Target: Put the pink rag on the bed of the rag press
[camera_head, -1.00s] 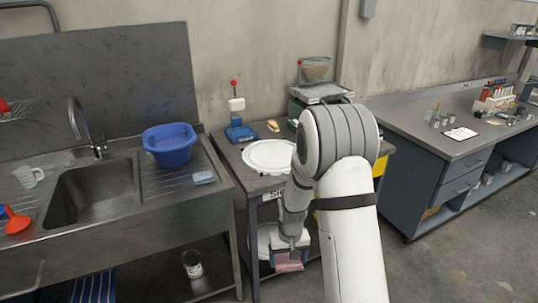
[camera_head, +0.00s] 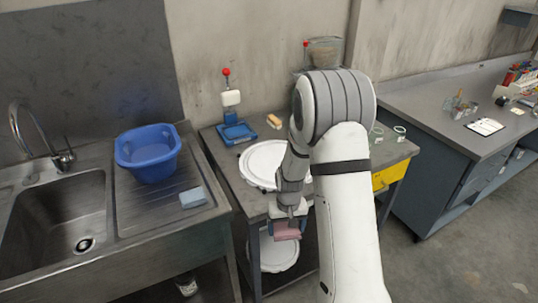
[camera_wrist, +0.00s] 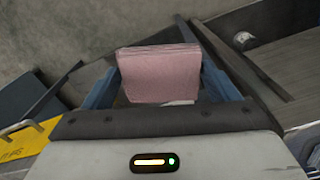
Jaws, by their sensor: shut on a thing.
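The pink rag (camera_head: 287,229) is folded into a flat block. My gripper (camera_head: 289,221) is shut on it and holds it in front of the small table's front edge, below the top. In the wrist view the rag (camera_wrist: 158,75) sits between the two blue fingers of my gripper (camera_wrist: 160,88). What looks like the rag press (camera_head: 231,98), with a red knob and a white block on a blue post, stands at the back left of the small table. Its blue bed (camera_head: 237,132) looks empty and lies apart from the rag.
A white round lid (camera_head: 260,160) lies on the small table between my arm and the press. An orange block (camera_head: 274,121) lies right of the press. At left are a sink (camera_head: 60,215), a blue basin (camera_head: 148,155) and a blue sponge (camera_head: 193,197). A workbench (camera_head: 440,110) stands at right.

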